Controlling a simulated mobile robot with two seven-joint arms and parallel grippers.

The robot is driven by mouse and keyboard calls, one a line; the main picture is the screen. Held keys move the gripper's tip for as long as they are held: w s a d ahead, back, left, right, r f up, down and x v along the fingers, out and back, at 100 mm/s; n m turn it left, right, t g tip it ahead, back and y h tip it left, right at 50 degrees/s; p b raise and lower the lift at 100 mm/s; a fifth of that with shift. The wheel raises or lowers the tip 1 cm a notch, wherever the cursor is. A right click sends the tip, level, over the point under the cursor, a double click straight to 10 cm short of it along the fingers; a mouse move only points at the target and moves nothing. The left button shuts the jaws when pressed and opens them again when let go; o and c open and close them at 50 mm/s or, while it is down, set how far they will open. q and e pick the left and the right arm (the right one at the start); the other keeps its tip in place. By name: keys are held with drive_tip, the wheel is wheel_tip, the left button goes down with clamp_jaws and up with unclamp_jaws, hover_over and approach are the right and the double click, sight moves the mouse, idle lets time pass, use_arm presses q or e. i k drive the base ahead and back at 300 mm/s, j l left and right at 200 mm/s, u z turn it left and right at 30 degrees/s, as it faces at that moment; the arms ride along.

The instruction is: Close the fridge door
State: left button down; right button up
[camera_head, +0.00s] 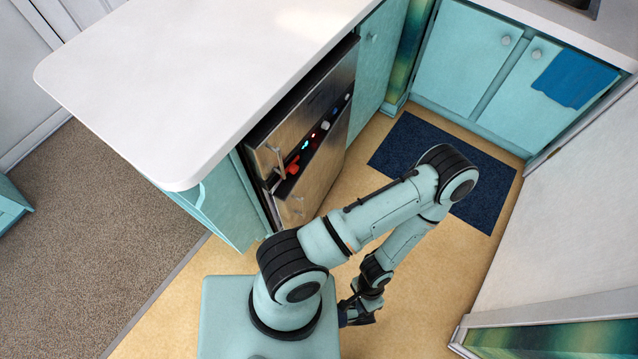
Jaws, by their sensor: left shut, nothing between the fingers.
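No fridge can be told for certain. A large plain white panel (565,215) stands at the right edge of the head view; I cannot tell whether it is the fridge or its door, or whether it is open. My left gripper (358,314) is low over the floor at the lower middle, its wrist folded back below the elbow. It is shut and empty, apart from the panel and the cabinets. My right gripper is not in view.
A white counter (190,75) with a steel-fronted appliance (305,140) under it is at left. A dark blue mat (400,145) lies before teal cabinets (465,60) with a blue towel (574,78). Tan floor (430,290) is clear between my arm and the white panel.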

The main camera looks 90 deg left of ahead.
sight(298, 198)
drive_tip(key=i+l+u, duration=0.15)
drive_tip(key=u, duration=1.05)
drive_tip(key=j+u, duration=0.35)
drive_tip(key=k+j+u, duration=0.1)
drive_tip(key=j+u, duration=0.2)
